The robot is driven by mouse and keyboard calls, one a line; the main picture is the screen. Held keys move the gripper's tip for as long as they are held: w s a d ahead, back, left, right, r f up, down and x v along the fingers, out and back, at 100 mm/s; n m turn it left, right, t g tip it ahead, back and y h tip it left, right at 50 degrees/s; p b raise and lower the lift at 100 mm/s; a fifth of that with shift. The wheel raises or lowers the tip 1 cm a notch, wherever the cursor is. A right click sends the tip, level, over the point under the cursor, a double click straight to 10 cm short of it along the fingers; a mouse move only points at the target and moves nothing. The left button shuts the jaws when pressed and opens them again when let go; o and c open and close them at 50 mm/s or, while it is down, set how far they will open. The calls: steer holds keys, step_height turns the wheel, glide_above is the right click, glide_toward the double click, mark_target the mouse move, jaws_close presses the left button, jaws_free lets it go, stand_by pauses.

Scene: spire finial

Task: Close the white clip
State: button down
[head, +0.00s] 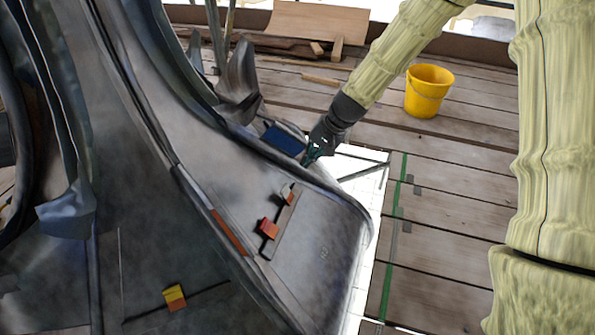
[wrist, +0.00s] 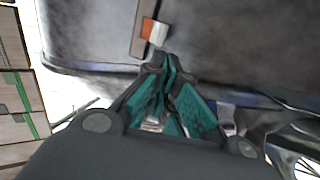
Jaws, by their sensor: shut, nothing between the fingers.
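The white clip (head: 288,192) sits at the upper end of a narrow dark strip on the grey metal panel (head: 315,235). It is small, white with an orange part, and seems to stand out from the strip. In the wrist view the white clip (wrist: 157,32) lies just beyond the fingertips, slightly left. My gripper (head: 308,160) is at the panel's upper rim, above and right of the clip in the head view. The teal fingers of my gripper (wrist: 167,60) are together and empty. A gap to the clip shows; whether the fingers touch the rim is unclear.
A red-orange clip (head: 268,229) sits lower on the same strip. A yellow and red clip (head: 174,298) is at lower left. A blue pad (head: 284,138) lies by the rim, left of my gripper. A yellow bucket (head: 428,92) stands on the plank floor (head: 450,175).

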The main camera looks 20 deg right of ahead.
steer(key=b, duration=0.6)
glide_above(291, 192)
step_height(291, 192, down, 12)
steer(key=shift+s+a+f, duration=0.1)
steer(key=shift+r+p, duration=0.25)
steer(key=shift+p, duration=0.35)
